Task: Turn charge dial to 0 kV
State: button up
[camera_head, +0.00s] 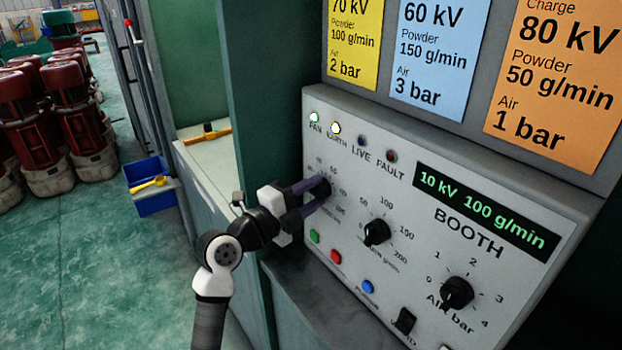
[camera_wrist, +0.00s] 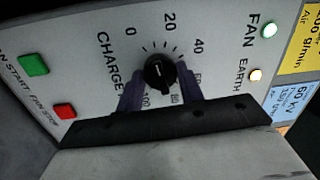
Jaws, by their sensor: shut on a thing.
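The charge dial (camera_head: 321,187) is a black knob on the left part of the grey booth panel. It also shows in the wrist view (camera_wrist: 158,72), with scale marks 0, 20 and 40 readable above it. My gripper (camera_head: 310,192) is shut on the knob, one purple finger on each side, also in the wrist view (camera_wrist: 162,82). The fingers and palm hide part of the scale. The knob's exact pointer angle is hard to tell. The green display (camera_head: 485,212) reads 10 kV and 100 g/min.
The powder dial (camera_head: 376,232) and the air dial (camera_head: 456,292) are to the right on the panel. Green (camera_head: 314,236), red (camera_head: 336,257) and blue (camera_head: 368,286) buttons sit below. FAN and EARTH lamps are lit. A blue bin (camera_head: 153,203) stands at left.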

jog(key=n+p, duration=0.3)
jog(key=shift+r+y+p, duration=0.2)
jog(key=shift+y+p, duration=0.1)
jog(key=shift+p, duration=0.1)
jog(key=shift+f+n+p, duration=0.1)
jog(key=shift+n+p, duration=0.25)
jog(key=shift+n, duration=0.15)
jog(key=shift+f, duration=0.1)
jog(key=o, duration=1)
